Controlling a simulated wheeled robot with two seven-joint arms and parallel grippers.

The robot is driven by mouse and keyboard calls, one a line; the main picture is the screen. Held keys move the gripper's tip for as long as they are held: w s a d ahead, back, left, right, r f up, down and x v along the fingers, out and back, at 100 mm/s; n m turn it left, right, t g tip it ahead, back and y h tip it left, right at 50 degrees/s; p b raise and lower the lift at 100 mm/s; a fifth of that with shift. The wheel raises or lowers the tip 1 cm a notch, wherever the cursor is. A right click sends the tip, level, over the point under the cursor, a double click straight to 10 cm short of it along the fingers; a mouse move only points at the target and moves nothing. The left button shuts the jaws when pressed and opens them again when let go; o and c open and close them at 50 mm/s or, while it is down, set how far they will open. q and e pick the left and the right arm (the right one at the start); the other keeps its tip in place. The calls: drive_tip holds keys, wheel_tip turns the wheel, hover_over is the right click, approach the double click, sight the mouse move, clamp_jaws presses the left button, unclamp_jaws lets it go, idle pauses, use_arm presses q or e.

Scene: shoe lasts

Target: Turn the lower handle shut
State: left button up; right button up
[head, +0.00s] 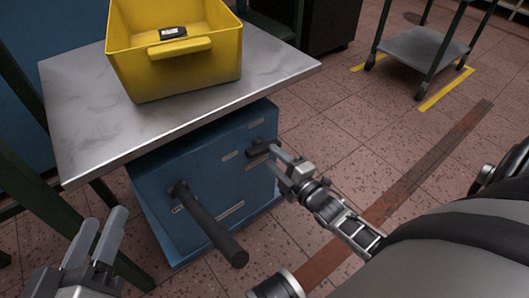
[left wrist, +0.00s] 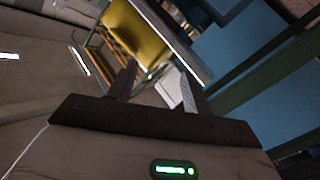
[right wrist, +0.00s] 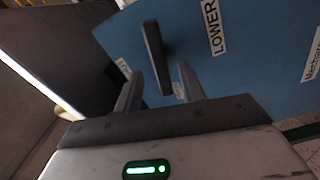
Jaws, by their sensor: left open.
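A blue cabinet (head: 150,215) stands under a metal-topped table and carries two dark handles. The handle beside the "LOWER" label is a short black bar (right wrist: 155,55) in the right wrist view; it shows at the cabinet's right side in the head view (head: 258,149). My right gripper (head: 277,158) is open at this handle. In the right wrist view the bar's end lies between the fingers (right wrist: 160,82), with gaps on both sides. A long dark handle (head: 212,227) sticks out of the cabinet further left. My left gripper (head: 106,216) is open and empty at lower left.
A yellow bin (head: 170,75) with a small dark device (head: 173,32) inside stands on the tabletop (head: 80,100), whose edge overhangs the cabinet. A grey cart (head: 415,48) stands at the back right.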

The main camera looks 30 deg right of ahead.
sight(267, 151)
drive_tip(key=w, duration=0.2)
drive_tip(key=w+b, duration=0.1)
drive_tip(key=w, duration=0.2)
drive_tip(key=shift+a, duration=0.2)
use_arm(q)
drive_tip(key=r, duration=0.1)
drive_tip(key=w+r+m+t, duration=0.2)
drive_tip(key=shift+a+r+h, duration=0.15)
drive_tip(key=shift+a+h, duration=0.2)
drive_tip(key=shift+h, duration=0.05)
use_arm(e)
clamp_jaws()
